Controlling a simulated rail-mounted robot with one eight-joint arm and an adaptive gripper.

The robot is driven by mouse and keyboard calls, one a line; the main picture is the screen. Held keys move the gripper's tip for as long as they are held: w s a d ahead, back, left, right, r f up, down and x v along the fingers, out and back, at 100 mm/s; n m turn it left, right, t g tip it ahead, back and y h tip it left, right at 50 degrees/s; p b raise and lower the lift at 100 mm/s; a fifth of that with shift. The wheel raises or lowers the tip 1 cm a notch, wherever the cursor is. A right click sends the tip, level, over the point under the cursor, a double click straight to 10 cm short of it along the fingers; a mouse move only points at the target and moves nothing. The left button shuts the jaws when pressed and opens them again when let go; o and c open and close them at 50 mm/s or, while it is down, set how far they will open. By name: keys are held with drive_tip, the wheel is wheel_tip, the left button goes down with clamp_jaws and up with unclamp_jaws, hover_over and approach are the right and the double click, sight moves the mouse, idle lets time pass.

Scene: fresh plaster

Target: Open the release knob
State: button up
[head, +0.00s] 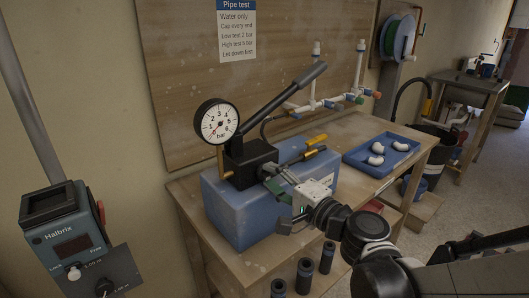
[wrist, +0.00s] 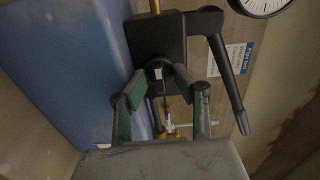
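The test pump has a black block (head: 248,160) with a lever on a blue tank (head: 240,210). In the wrist view the release knob (wrist: 159,71) is a small round black knob on the face of the black block (wrist: 157,38). My gripper (wrist: 160,76) reaches it with green-padded fingers bent inward, one tip at each side of the knob. The tips appear to meet its edges, so the gripper looks shut on it. In the head view my gripper (head: 272,178) is at the block's right side and hides most of the knob.
A pressure gauge (head: 218,121) stands above the pump; its black lever (head: 290,95) slants up to the right. Brass fittings (head: 315,145) lie close to my gripper. A blue tray (head: 370,160) with white pipe pieces sits on the bench at right. Black cylinders (head: 305,272) stand in front.

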drive_tip(key=shift+d, duration=0.1)
drive_tip(key=p+v, duration=0.2)
drive_tip(key=v, duration=1)
idle(0.4)
drive_tip(key=s+d+n+g+h+p, duration=0.5)
drive_tip(key=s+d+n+g+h, duration=0.2)
drive_tip(key=d+n+h, duration=0.2)
drive_tip(key=shift+s+r+n+h, duration=0.3)
drive_tip(key=shift+n+h, duration=0.2)
drive_tip(key=shift+h, duration=0.5)
